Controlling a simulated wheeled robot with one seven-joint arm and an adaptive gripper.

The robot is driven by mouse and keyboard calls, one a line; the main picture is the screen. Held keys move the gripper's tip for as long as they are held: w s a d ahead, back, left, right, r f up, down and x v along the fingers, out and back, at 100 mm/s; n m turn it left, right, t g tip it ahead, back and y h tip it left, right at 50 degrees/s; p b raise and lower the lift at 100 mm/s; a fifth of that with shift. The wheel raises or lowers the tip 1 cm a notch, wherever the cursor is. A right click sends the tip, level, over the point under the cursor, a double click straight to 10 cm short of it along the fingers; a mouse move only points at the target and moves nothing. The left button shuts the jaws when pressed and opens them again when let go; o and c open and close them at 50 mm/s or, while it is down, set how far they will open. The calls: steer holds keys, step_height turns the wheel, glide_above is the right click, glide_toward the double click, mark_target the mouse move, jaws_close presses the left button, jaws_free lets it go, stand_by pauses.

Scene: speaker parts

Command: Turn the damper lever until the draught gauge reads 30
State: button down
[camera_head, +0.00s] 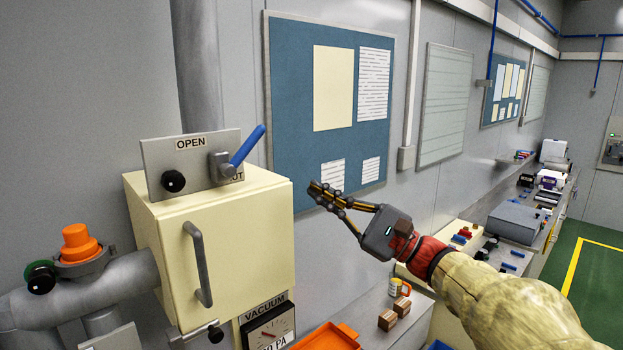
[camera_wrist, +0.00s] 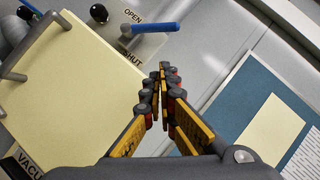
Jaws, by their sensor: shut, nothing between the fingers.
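The damper lever (camera_head: 247,146) has a blue handle and sits on a grey plate (camera_head: 157,156) on top of a cream box. The plate reads OPEN, with a second label partly hidden; the wrist view shows it as SHUT. In the head view the handle tilts up to the right. The lever also shows in the wrist view (camera_wrist: 155,28). The gauge (camera_head: 268,330), marked VACUUM and PA, is cut off at the bottom edge, so its reading cannot be told. My gripper (camera_head: 318,190) is shut and empty, to the right of the lever and apart from it.
The cream box (camera_head: 222,250) has a grey bar handle (camera_head: 199,264). A pipe with an orange cap (camera_head: 79,243) stands at left. A blue notice board (camera_head: 290,120) hangs behind my gripper. A mug (camera_head: 398,287) and small brown boxes (camera_head: 394,313) stand on the bench below.

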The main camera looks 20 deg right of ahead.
mark_target(245, 150)
steer(key=s+a+r+p+x, duration=0.1)
steer(key=p+x, duration=0.2)
steer(key=x, duration=0.8)
steer(key=shift+s+a+r+p, duration=0.15)
steer(key=shift+s+r+p, duration=0.05)
steer(key=shift+r+p, duration=0.2)
steer(key=shift+a+b, duration=0.1)
steer(key=shift+b, duration=0.35)
steer(key=shift+a+r+n+b, duration=0.2)
steer(key=shift+r+n+b, duration=0.1)
steer(key=shift+r+b, duration=0.15)
steer(key=shift+f, duration=0.1)
